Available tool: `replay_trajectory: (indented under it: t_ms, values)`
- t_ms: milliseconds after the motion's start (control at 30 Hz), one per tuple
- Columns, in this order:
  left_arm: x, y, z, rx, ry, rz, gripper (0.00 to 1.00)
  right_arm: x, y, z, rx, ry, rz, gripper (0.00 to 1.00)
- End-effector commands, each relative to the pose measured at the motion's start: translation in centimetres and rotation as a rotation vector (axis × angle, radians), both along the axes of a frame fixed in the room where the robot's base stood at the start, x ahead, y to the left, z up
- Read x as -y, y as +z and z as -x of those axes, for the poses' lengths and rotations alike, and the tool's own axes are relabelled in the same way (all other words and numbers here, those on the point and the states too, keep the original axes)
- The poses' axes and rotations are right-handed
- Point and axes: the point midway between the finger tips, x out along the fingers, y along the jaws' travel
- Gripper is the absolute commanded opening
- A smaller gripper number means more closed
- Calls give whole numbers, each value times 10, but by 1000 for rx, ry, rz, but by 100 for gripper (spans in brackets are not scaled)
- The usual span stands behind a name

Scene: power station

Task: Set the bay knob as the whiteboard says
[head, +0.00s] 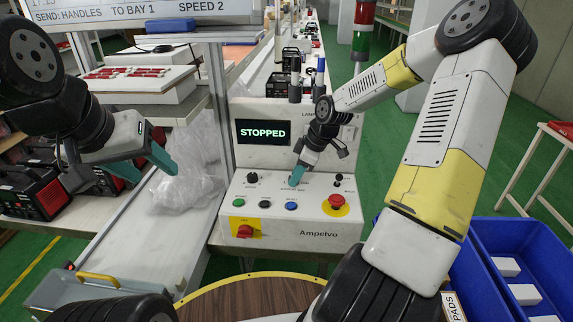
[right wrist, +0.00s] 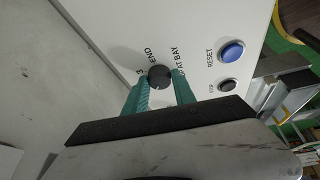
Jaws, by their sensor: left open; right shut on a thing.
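The whiteboard (head: 120,12) at the top left reads "SEND: HANDLES TO BAY 1 SPEED 2". The white control panel (head: 290,225) stands ahead, and its display (head: 263,132) reads "STOPPED". My right gripper (head: 297,176) reaches down to the middle of the panel's upper row and hides the knob there. In the right wrist view, its teal fingers are shut on a round black knob (right wrist: 159,76), the bay knob, beside lettering with "END" and "AT BAY". The knob's pointer setting cannot be made out. My left gripper (head: 148,168) is open and empty, left of the panel.
Black knobs stand left (head: 252,178) and right (head: 338,178) of my right gripper. Below are a blue button (head: 291,206), a red mushroom button (head: 336,201) and a red switch (head: 245,231). Clear plastic wrap (head: 188,188) lies near my left gripper. Blue bins (head: 490,240) stand right.

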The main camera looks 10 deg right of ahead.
Motion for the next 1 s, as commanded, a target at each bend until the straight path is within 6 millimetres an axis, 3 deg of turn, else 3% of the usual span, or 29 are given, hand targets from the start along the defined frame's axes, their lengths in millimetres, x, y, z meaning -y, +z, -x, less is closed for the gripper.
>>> replay_trajectory:
  t_ms: [400,933,967,1000]
  values:
    - [0,0,0,0,0,0,53,2,-1,-2,3,181,2,0]
    - [0,0,0,0,0,0,53,3,-1,-2,1,203,3,0]
    - [0,0,0,0,0,0,53,3,-1,-2,0,202,3,36]
    - [0,0,0,0,0,0,53,3,-1,-2,0,202,3,40]
